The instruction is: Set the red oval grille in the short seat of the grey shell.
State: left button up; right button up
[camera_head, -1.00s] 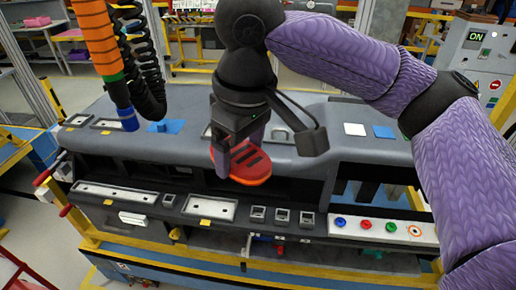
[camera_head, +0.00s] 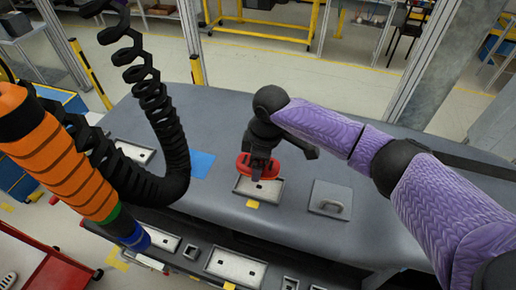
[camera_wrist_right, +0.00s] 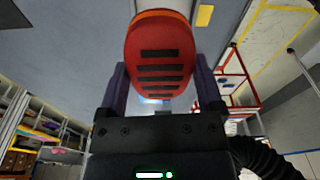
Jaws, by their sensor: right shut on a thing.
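My right gripper (camera_head: 258,158) is shut on the red oval grille (camera_head: 243,164), over the top of the grey shell (camera_head: 290,225). In the right wrist view the red grille (camera_wrist_right: 160,75), with several dark slots, sits between the two purple fingers (camera_wrist_right: 162,88). In the head view the grille overlaps the far edge of a pale rectangular seat (camera_head: 272,190) with a yellow tag. I cannot tell whether it touches the seat. Another pale seat (camera_head: 135,151) is at the shell's left. My left gripper is not in view.
A hanging orange tool (camera_head: 60,165) with a black coiled hose covers the left part of the shell. A blue patch (camera_head: 202,164) and a grey panel with a handle (camera_head: 330,199) flank the middle seat. More seats (camera_head: 235,266) line the lower front.

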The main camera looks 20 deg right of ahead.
jog(key=shift+d, duration=0.15)
jog(key=shift+s+a+r, duration=0.2)
jog(key=shift+s, duration=0.35)
jog(key=b, duration=0.2)
send_over(259, 187)
jog(key=shift+d+f, duration=0.15)
jog(key=shift+f, duration=2.2)
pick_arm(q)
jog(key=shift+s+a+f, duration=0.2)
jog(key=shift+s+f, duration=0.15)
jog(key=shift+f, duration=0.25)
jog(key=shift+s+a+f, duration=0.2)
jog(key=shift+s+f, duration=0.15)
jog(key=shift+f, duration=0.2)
pick_arm(e)
jog(key=shift+f, duration=0.75)
jog(key=shift+s, duration=0.1)
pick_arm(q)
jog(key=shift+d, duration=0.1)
pick_arm(e)
jog(key=o, duration=1)
jog(key=shift+f, duration=0.1)
